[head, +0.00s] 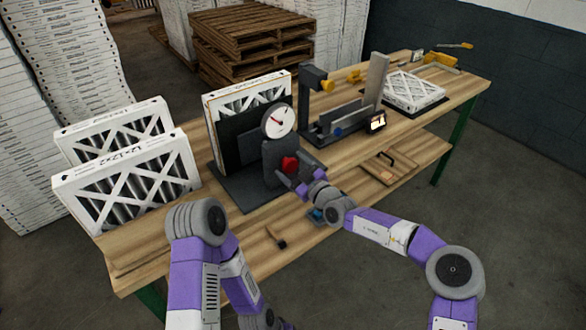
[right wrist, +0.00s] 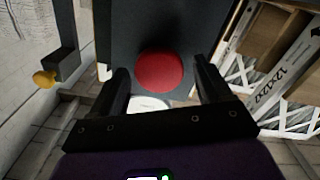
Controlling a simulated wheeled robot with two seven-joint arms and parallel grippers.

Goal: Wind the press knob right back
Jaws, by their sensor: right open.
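The press (head: 280,150) is a dark grey stand with a round white dial gauge (head: 278,121) at its top, and a boxed filter (head: 222,104) stands behind it. Its red knob (head: 290,164) faces my right arm. My right gripper (head: 291,178) is right at the knob, with its fingers open. In the right wrist view the round red knob (right wrist: 160,70) lies ahead, between the two spread fingers (right wrist: 162,84), with a gap showing on each side. My left arm is folded low at the left; its gripper is out of view.
Two boxed filters (head: 125,180) stand on the wooden bench (head: 225,222) at left. A dark fixture (head: 335,130) with a small screen (head: 376,121) stands right of the press. Another filter (head: 414,91) lies flat farther right. Pallets (head: 250,40) are stacked behind.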

